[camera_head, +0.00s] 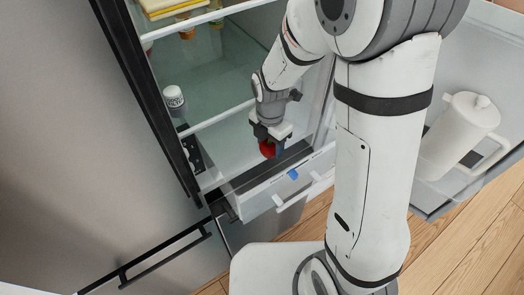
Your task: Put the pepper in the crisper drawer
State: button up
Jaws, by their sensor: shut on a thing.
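The pepper, a red round thing (267,149), is in my gripper (271,150), which is shut on it. Part of the pepper is hidden by the fingers. The crisper drawer (262,196) is at the bottom of the open fridge, pulled partly out, with a white front, a blue mark and a handle. My gripper points down and holds the pepper above or near the drawer's back part. I cannot tell the exact height of the pepper over the drawer.
A white jar (174,97) stands on the fridge's left side. A cream pitcher (463,130) stands in the open door at right. Yellow items (172,9) lie on a top shelf. A lower door with a black handle (165,256) is at left. Wooden floor (455,262) shows at lower right.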

aim_at(268, 149)
notch_tip(268, 149, down, 3)
jog(key=shift+a, duration=0.15)
jog(key=shift+f+p, duration=0.35)
jog(key=shift+f, duration=1.5)
jog(key=shift+f, duration=0.15)
jog(key=o, duration=1)
